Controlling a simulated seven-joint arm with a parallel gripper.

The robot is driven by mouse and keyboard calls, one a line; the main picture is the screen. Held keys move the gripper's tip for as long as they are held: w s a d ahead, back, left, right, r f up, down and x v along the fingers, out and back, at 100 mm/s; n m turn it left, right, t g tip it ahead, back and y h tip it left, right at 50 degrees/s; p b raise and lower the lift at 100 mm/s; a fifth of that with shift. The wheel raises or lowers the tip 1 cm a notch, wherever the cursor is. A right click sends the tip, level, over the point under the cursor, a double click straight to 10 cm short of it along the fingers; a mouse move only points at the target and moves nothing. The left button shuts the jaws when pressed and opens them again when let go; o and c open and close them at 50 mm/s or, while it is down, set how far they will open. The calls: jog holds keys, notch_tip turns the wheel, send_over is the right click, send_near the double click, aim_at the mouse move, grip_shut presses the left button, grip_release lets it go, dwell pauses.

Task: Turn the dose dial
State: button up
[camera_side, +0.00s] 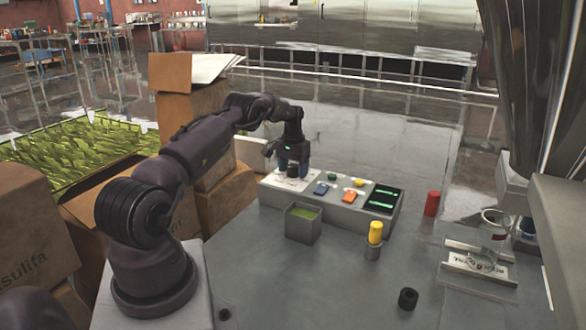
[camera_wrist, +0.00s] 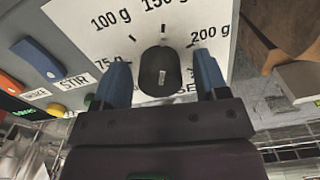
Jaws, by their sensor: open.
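The black dose dial (camera_wrist: 160,72) sits on a white label plate (camera_wrist: 90,30) marked 75 g, 100 g, 150 g and 200 g in the wrist view. A short pale mark shows on the dial; I cannot tell surely which label it points to. My gripper (camera_wrist: 163,80) is open, with one blue fingertip on each side of the dial and visible gaps between. In the side view my gripper (camera_side: 293,170) is over the left end of the grey control panel (camera_side: 330,205) and hides the dial there.
To the dial's right on the panel are a blue switch (camera_side: 321,188), an orange switch (camera_side: 349,196), small buttons and a dark green-lit display (camera_side: 383,198). A grey bin (camera_side: 302,223) and a yellow-capped container (camera_side: 374,238) stand in front. Cardboard boxes (camera_side: 215,205) are close left.

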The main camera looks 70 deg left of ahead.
jog(key=c, duration=0.9)
jog(key=n, duration=0.5)
jog(key=shift+n, duration=0.3)
jog(key=shift+r+n, duration=0.1)
jog(key=shift+n, duration=2)
jog(key=o, duration=0.9)
